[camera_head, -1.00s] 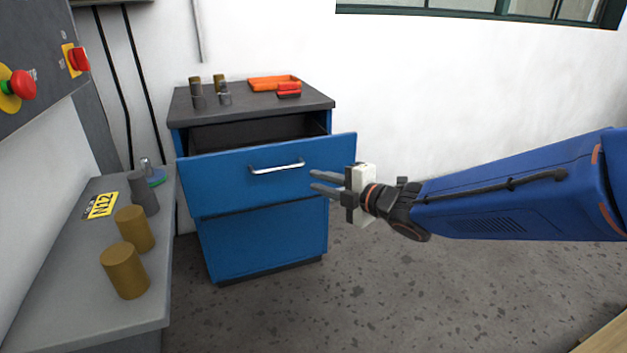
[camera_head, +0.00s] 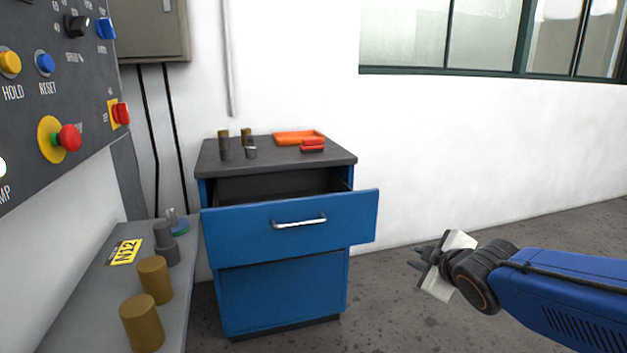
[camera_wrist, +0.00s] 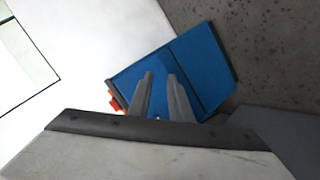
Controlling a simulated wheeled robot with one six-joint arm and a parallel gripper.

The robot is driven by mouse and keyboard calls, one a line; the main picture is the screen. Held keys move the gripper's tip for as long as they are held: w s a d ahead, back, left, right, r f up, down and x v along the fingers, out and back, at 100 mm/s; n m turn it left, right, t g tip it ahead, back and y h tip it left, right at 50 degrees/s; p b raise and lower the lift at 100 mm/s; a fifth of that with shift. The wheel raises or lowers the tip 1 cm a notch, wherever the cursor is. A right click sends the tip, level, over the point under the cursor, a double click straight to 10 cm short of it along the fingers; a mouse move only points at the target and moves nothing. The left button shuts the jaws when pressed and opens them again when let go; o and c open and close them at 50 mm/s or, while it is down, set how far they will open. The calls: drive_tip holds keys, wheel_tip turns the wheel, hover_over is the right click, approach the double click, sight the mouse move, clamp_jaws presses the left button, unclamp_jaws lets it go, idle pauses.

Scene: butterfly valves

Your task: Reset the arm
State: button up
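My gripper (camera_head: 422,257) is in the right part of the head view, to the right of the blue drawer cabinet and apart from it. In the wrist view, its two grey fingers (camera_wrist: 160,82) stand apart with a gap and nothing between them. The blue cabinet (camera_head: 280,292) has its top drawer (camera_head: 240,233) pulled out. The drawer's white handle (camera_head: 300,222) is free. The cabinet also shows tilted beyond the fingers in the wrist view (camera_wrist: 205,60).
On the cabinet top are an orange tray (camera_head: 296,137), red blocks (camera_head: 313,145) and small cylinders (camera_head: 225,147). Brass cylinders (camera_head: 142,322) stand on a grey bench (camera_head: 80,320) at left, below a control panel (camera_head: 50,95). Floor between cabinet and arm is clear.

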drive_tip(key=s+d+f+m+g, duration=0.2)
drive_tip(key=s+m, duration=0.4)
drive_tip(key=s, duration=0.5)
drive_tip(key=s+d+f+m+g+h, duration=0.1)
drive_tip(key=s+m+g, duration=0.4)
drive_tip(key=s, duration=0.6)
wheel_tip(320, 180, down, 3)
drive_tip(key=shift+s+d+r+m, duration=0.1)
drive_tip(key=shift+s+d+m, duration=0.05)
drive_tip(key=shift+d+m, duration=0.45)
drive_tip(key=shift+d, duration=0.2)
